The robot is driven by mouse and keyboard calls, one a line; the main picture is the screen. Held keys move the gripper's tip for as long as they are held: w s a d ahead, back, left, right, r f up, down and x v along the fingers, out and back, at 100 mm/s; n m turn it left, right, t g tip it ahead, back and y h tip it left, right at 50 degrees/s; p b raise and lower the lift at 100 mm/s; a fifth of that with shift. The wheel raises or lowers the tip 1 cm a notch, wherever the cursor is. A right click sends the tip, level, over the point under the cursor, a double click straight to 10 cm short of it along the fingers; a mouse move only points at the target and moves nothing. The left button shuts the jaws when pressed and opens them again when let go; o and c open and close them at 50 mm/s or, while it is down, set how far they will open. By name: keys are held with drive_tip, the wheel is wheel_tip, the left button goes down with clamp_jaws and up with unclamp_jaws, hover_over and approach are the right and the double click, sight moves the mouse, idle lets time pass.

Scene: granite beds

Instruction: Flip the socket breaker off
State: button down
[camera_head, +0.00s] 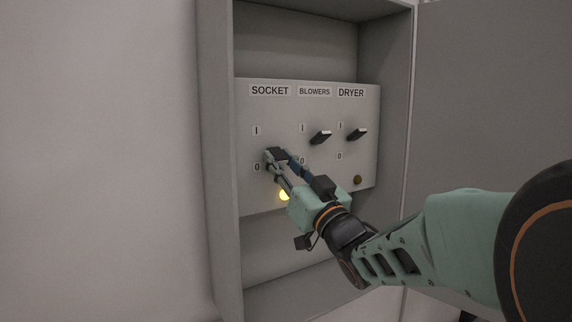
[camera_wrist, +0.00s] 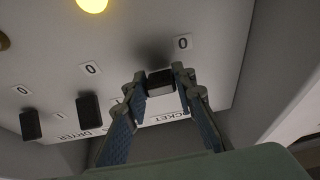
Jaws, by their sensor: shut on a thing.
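The socket breaker (camera_wrist: 161,82) is a small black lever on the grey panel, under the SOCKET label (camera_head: 269,91). In the wrist view, which shows the panel upside down, it sits between my two fingertips. My gripper (camera_head: 274,156) is shut on it and hides most of it in the head view. The fingertips are right of the socket I mark (camera_head: 256,130) and 0 mark (camera_head: 257,167), nearer the height of the 0. The lever's exact tilt is hard to tell. A yellow lamp (camera_head: 284,195) glows below it, also in the wrist view (camera_wrist: 92,5).
The blowers lever (camera_head: 320,137) and dryer lever (camera_head: 357,134) stand right of my gripper. A dull brown lamp (camera_head: 357,180) is below the dryer lever. The panel is recessed in a grey cabinet (camera_head: 222,160) with side walls; its open door (camera_head: 490,90) is at right.

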drive_tip(key=b, duration=0.3)
drive_tip(key=shift+f+t, duration=0.3)
drive_tip(key=shift+f, duration=0.1)
drive_tip(key=b, duration=0.2)
drive_tip(key=shift+w+a+y+b, duration=0.1)
drive_tip(key=shift+y+b, duration=0.2)
drive_tip(key=shift+y, duration=0.1)
drive_tip(key=shift+f+t+b, duration=0.1)
drive_tip(key=shift+t+b, duration=0.2)
drive_tip(key=shift+b, duration=0.7)
drive_tip(key=shift+r+b, duration=0.2)
drive_tip(key=shift+b, duration=0.3)
drive_tip(key=c, duration=1.6)
unclamp_jaws()
drive_tip(key=shift+w, duration=0.1)
